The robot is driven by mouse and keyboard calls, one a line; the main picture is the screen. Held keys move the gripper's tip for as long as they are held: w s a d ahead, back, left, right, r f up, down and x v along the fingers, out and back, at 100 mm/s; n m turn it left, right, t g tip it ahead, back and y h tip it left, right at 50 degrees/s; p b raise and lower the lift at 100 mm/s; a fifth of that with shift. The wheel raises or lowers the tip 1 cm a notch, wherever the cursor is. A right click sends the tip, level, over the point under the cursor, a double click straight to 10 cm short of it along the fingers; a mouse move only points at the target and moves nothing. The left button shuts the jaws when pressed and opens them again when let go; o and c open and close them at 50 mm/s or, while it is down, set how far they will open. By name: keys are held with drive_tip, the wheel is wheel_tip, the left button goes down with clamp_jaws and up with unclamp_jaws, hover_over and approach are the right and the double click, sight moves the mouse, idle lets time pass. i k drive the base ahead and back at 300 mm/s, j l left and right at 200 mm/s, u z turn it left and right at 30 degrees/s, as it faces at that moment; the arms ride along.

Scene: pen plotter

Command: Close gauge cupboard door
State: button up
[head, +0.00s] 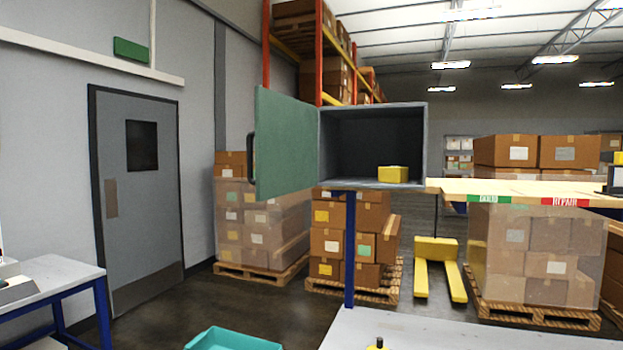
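The gauge cupboard (374,107) is a grey box raised on a blue post, with its dark inside facing me. Its green door (287,145) stands wide open, swung out to the left side of the box. A dark handle (251,160) is on the door's far left edge. A small yellow box (393,174) sits inside on the cupboard floor, toward the right. My gripper is not in view, and nothing touches the door.
A pale shelf marked with green and red labels (529,187) runs right from the cupboard. A light tabletop (430,331) lies below at the front. A teal bin (232,341) is at the bottom, and a blue-legged table (55,277) stands at the left. Dark floor shows between.

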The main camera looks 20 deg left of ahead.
sight(286, 134)
drive_tip(key=i+j+u, duration=0.15)
drive_tip(key=i+j, duration=0.55)
drive_tip(key=i+j+u, duration=0.2)
drive_tip(key=i+j, duration=0.5)
drive_tip(key=j+u, duration=0.1)
drive_tip(key=u, duration=0.65)
drive_tip(key=i+j+u, duration=0.1)
drive_tip(key=u, duration=0.3)
